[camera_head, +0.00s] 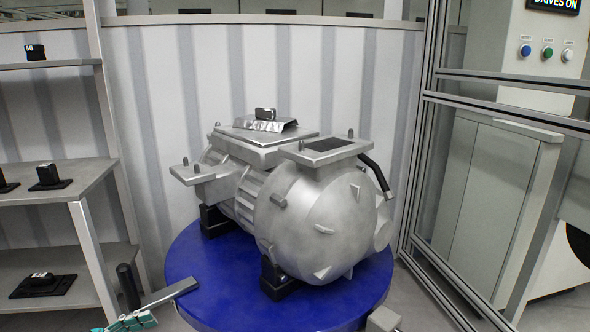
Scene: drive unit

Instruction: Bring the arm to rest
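The drive unit (330,215), a grey cast housing with a rounded front end, sits on dark blocks on a round blue table (210,285). A small dark part (265,113) stands on a bent metal plate on its top. At the bottom left, a teal and grey jointed piece (132,322) with a flat grey bar (170,294) reaches to the table's rim. I see no clear sign of my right gripper.
A grey shelf (95,170) at the left carries several small dark parts. A metal frame (428,140) stands close at the right, before a cabinet with buttons (548,52). A black upright cylinder (127,287) stands at the lower left. A grey block (383,320) shows at the bottom edge.

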